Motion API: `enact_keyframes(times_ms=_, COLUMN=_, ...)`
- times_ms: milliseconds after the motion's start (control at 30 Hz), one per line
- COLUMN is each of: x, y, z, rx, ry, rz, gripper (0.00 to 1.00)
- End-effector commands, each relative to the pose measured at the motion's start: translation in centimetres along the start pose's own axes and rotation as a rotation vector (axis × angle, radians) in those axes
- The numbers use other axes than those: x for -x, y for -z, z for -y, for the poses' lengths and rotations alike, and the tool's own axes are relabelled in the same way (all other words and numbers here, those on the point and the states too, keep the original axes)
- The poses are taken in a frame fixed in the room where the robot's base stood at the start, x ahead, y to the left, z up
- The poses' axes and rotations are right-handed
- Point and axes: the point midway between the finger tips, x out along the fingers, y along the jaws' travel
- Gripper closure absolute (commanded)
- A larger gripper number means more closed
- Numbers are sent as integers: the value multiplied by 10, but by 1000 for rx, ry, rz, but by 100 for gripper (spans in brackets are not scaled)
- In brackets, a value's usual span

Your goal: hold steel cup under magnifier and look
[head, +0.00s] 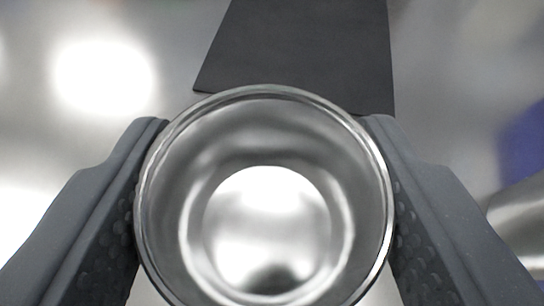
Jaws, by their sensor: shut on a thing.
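The steel cup (265,130) is in the lower middle of the head view, seen from above into its open, shiny, empty inside. My gripper (265,125) is shut on the cup, with one dark grey textured finger against each side of it. The cup's lower edge is cut off by the frame. I see no magnifier in this view.
A dark flat panel or mat (305,50) lies beyond the cup at the top middle. Around it is a shiny grey metal surface (150,40) with bright reflections. A blue thing (525,145) and a curved metal thing (522,220) are partly in view at the right edge.

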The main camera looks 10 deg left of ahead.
Motion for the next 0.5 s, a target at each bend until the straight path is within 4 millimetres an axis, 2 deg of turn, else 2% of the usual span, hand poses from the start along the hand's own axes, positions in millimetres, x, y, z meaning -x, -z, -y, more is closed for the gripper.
enact_keyframes(times_ms=500, x=-48, y=22, z=-8, rx=0, ry=3, rz=2, gripper=69)
